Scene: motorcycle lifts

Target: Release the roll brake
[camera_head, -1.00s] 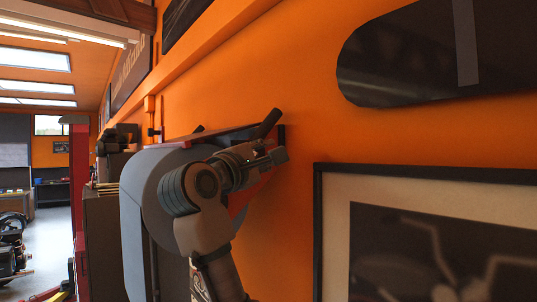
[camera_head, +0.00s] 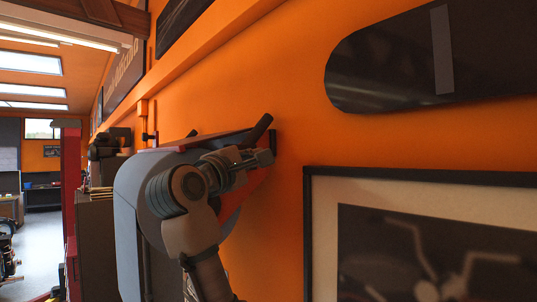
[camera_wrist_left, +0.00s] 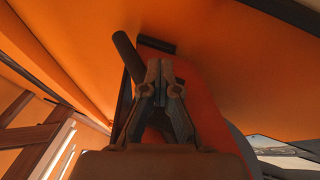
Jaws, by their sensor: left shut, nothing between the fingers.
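A large blue-grey roll (camera_head: 128,225) hangs in a red holder (camera_head: 232,201) on the orange wall. A black lever-like handle (camera_head: 260,130) sticks up at the holder's wall end; I cannot tell for sure that it is the roll brake. My left gripper (camera_head: 268,157) is just below this handle, in front of the holder. In the left wrist view its fingers (camera_wrist_left: 160,66) are shut and empty. The handle (camera_wrist_left: 125,52) is to the left of the fingertips there, and the red holder (camera_wrist_left: 198,88) is behind them. Contact is unclear. My right gripper is not in view.
A framed picture (camera_head: 400,178) hangs on the wall at the lower right, and a dark rounded board (camera_head: 390,75) above it. A second dark post (camera_head: 192,133) shows behind the roll. Open floor (camera_head: 40,240) lies far left.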

